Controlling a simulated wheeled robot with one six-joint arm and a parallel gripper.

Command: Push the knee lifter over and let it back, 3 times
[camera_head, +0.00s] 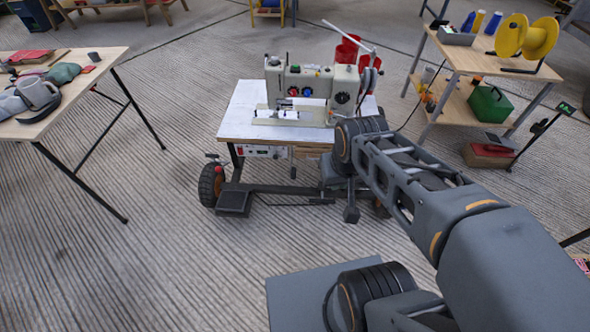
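A cream sewing machine (312,85) stands on a white-topped wheeled table (245,110) in the middle of the view. A small dark piece (293,172) hangs under the table's front edge, right of a white control box (262,151). It may be the knee lifter, but it is too small to tell. My arm reaches from the lower right to the table's right front. My gripper (350,213) appears to be at the arm's far end, pointing down in front of the table. Its fingers are too small and dark to read. My arm hides the space under the table's right side.
A wheel (211,185) and a dark foot pedal (235,202) are at the table's lower left. A wooden table (75,100) stands at the left. A shelf unit (470,60) with a yellow spool (527,37) stands at the right. The ribbed floor at front left is clear.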

